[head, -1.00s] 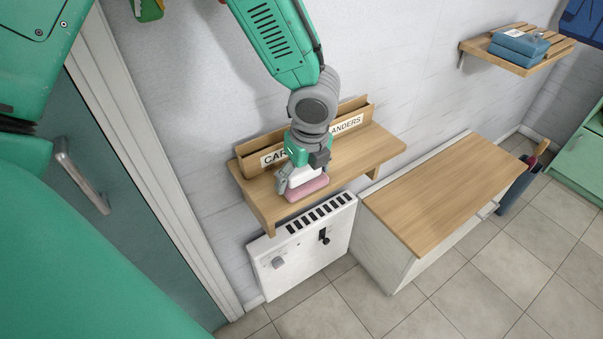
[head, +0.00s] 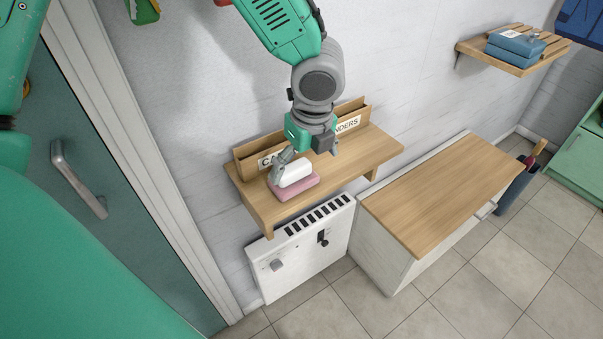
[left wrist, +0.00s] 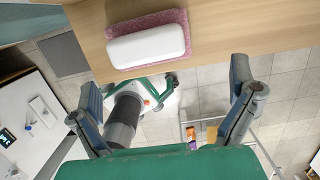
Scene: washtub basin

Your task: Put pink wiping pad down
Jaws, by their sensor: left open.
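The pink wiping pad (head: 298,190) lies flat near the left end of the wooden wall shelf (head: 372,150), its white block-shaped top facing up. In the left wrist view the pad (left wrist: 176,16) rests close to the shelf edge, its pink border showing around the white top. My left gripper (head: 305,162) is open just above and behind the pad, one finger hanging at the pad's left side. My right gripper is in neither view.
A wooden holder with a lettered label (head: 347,125) stands along the shelf's back. A white heater panel (head: 303,250) is below the shelf. A wood-topped cabinet (head: 445,190) stands to the right. A higher shelf (head: 514,62) carries a blue folded item. A door is at left.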

